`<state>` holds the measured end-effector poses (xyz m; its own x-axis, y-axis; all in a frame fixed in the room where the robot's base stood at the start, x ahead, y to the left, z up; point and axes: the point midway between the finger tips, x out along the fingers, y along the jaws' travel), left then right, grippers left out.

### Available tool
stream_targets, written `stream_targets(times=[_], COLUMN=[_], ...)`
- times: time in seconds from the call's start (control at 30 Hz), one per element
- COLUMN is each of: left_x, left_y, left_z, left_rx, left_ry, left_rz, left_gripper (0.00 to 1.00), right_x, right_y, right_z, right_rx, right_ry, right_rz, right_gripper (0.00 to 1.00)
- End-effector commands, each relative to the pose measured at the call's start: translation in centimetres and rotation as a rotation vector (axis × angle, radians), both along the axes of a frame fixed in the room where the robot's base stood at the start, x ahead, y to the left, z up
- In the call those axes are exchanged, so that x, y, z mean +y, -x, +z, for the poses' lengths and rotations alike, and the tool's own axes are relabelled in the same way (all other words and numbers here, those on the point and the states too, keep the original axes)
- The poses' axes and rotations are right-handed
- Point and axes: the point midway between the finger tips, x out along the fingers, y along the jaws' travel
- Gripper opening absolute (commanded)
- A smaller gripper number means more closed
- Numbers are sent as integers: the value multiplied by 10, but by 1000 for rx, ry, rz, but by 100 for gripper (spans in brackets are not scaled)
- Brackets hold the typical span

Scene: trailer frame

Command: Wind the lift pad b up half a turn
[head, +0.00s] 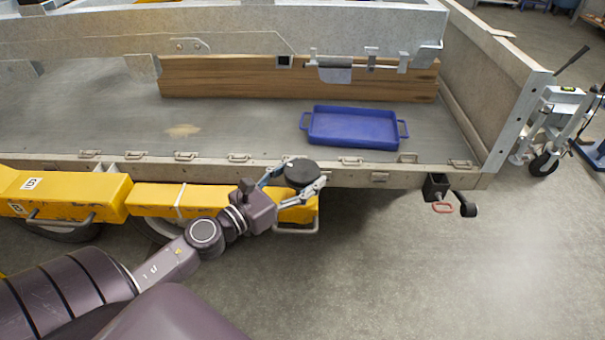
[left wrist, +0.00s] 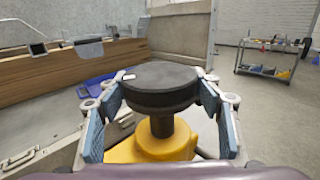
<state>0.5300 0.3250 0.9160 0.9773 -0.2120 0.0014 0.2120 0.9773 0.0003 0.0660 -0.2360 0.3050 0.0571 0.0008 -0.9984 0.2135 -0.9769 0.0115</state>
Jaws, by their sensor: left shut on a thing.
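The lift pad b (head: 301,173) is a round black disc on a dark post at the right end of a yellow beam (head: 153,198). It also shows in the left wrist view (left wrist: 160,82), with the post (left wrist: 163,137) rising out of the yellow beam end (left wrist: 158,151). My left gripper (head: 297,185) is shut on the pad, one blue-padded finger on each side of its rim. The wrist view shows both fingers beside the disc. The pad sits level, just in front of the trailer's side edge. My right gripper is not in view.
The grey trailer bed (head: 100,115) lies behind the pad, with several latches along its side edge. A blue tray (head: 352,126) and a wooden board (head: 230,78) are on it. Open floor (head: 400,260) lies to the right. A tool cart (left wrist: 268,70) stands far back.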

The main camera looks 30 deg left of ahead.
Motion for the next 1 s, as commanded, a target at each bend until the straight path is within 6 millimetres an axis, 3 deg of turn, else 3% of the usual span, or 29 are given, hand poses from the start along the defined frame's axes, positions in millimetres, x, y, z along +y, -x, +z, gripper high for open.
stream_targets(times=[0.17,0.33,0.6,1.0], left_x=[-1,-1,-1,-1], left_y=[0,0,0,0], left_z=[0,5,3,-2], left_rx=[1,3,3,4], left_ry=[2,9,9,2], left_rz=[1,75,318,416], left_gripper=[35,35,35,35], right_x=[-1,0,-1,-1], right_y=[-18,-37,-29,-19], right_z=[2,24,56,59], right_rx=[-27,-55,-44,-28], right_ry=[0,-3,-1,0], right_rz=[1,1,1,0], right_gripper=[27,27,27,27])
